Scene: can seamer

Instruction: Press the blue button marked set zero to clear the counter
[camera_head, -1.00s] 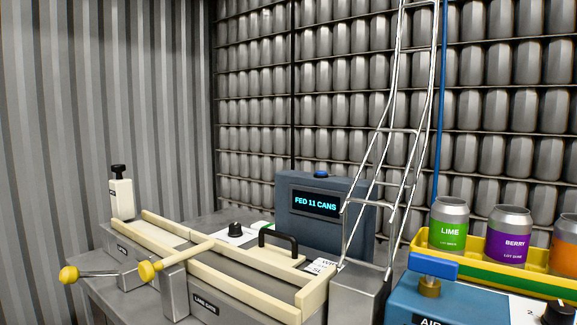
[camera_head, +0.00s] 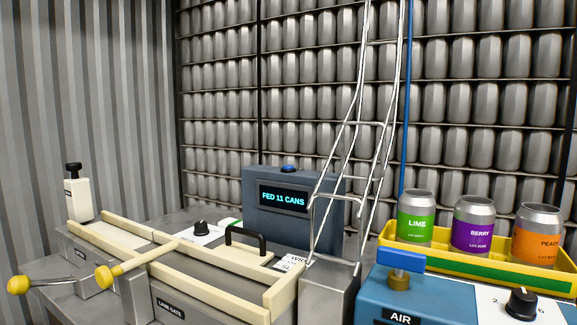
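The blue button (camera_head: 288,169) sits on top of a blue-grey counter box (camera_head: 250,205) near the middle of the view. The box's dark display (camera_head: 284,198) reads "FED 11 CANS" in cyan letters. A "set zero" marking is not readable from here. Wire rails stand in front of the right part of the box, but the button itself is clear of them. Neither of my grippers is in view.
A cream-railed lane (camera_head: 165,262) with yellow-knobbed levers and a black handle (camera_head: 246,238) lies in front of the box. Tall wire rails (camera_head: 335,160) rise at its right. A yellow tray (camera_head: 530,278) holds LIME, BERRY and PEACH cans, behind a blue-handled AIR valve (camera_head: 400,262).

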